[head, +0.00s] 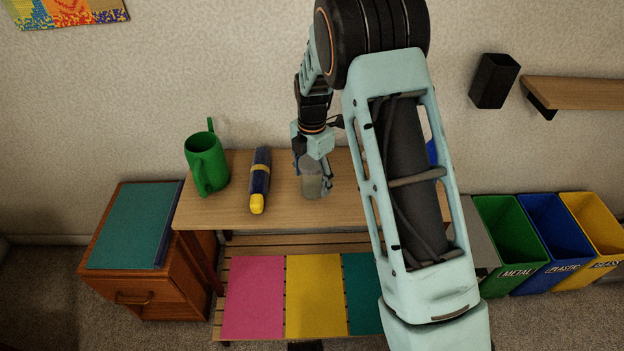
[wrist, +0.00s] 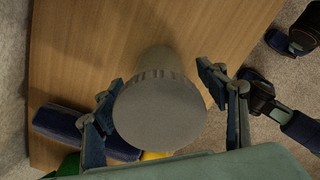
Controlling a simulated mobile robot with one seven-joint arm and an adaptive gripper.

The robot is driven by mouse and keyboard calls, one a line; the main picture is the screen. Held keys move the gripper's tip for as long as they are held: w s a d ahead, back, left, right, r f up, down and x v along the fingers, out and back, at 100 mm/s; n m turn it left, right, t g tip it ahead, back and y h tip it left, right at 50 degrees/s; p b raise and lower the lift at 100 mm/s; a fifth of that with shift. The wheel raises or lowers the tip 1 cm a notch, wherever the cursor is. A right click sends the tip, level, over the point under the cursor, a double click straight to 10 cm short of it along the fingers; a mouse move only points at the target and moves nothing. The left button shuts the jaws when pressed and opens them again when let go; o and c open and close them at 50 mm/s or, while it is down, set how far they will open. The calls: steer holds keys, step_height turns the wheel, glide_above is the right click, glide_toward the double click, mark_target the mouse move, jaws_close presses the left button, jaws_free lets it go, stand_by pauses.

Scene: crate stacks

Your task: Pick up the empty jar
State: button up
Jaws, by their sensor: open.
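A jar with a round grey lid (wrist: 160,112), ridged at the edge, stands on the wooden table. In the head view its greyish body (head: 311,186) shows below my gripper (head: 318,172), partly covered by it. In the wrist view my gripper (wrist: 160,78) is open, with one finger on each side of the jar. A gap shows between the lid and the right finger; the left finger is close to the lid, and I cannot tell if it touches. The jar's contents are hidden.
A wooden cabinet (head: 150,285) stands left. Green, blue and yellow bins (head: 555,240) stand right. My arm hides the table's right part.

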steer(key=shift+f, duration=0.45)
steer(key=shift+r, duration=0.1)
steer(key=c, duration=1.4)
